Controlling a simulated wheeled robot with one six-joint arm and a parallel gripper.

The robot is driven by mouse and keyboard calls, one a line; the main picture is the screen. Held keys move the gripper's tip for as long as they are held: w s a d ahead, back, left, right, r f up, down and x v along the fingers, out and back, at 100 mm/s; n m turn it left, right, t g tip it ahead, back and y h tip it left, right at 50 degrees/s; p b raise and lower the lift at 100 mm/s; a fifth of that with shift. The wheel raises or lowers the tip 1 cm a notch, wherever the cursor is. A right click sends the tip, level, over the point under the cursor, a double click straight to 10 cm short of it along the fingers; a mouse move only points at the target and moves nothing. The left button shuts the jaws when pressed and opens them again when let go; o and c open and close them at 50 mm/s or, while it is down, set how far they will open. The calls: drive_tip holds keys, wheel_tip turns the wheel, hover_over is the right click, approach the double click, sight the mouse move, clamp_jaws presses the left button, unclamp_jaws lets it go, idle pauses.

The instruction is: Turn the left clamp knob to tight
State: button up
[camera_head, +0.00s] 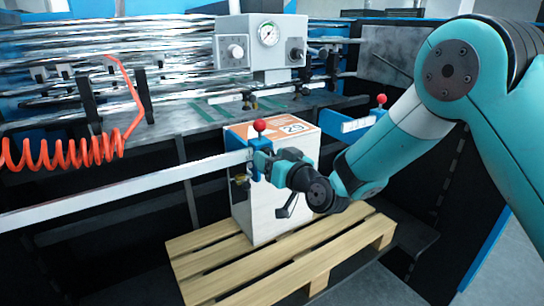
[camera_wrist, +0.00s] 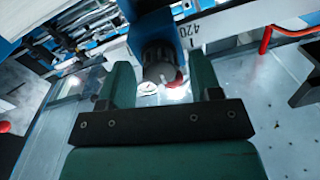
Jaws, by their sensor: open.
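The left clamp (camera_head: 260,158) is a blue block with a red ball (camera_head: 260,125) on top, mounted on a long pale rail. It also shows in the wrist view as a dark blue body (camera_wrist: 152,25). Its dark round knob (camera_wrist: 158,62) points toward the camera between my fingers. White and red patches show just below the knob; I cannot read its setting. My gripper (camera_wrist: 161,78) is open, one teal finger on each side of the knob, with visible gaps. In the head view my gripper (camera_head: 280,168) is at the clamp and partly hides it.
A box (camera_head: 262,205) with an orange-and-white top stands on a wooden pallet (camera_head: 205,262) below. The right clamp (camera_head: 358,123), blue with a red ball, is farther right. A red coiled hose (camera_head: 65,153) hangs left. A gauge panel (camera_head: 261,42) stands behind.

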drive_tip(key=c, duration=0.9)
drive_tip(key=shift+c, duration=0.2)
drive_tip(key=shift+m, duration=0.3)
drive_tip(key=m+t+p, duration=0.1)
drive_tip(key=m+p, duration=0.4)
drive_tip(key=m, duration=1.2)
drive_tip(key=shift+m+p, duration=0.35)
drive_tip(key=shift+m, duration=0.05)
drive_tip(key=shift+f, duration=0.15)
drive_tip(key=o, duration=0.9)
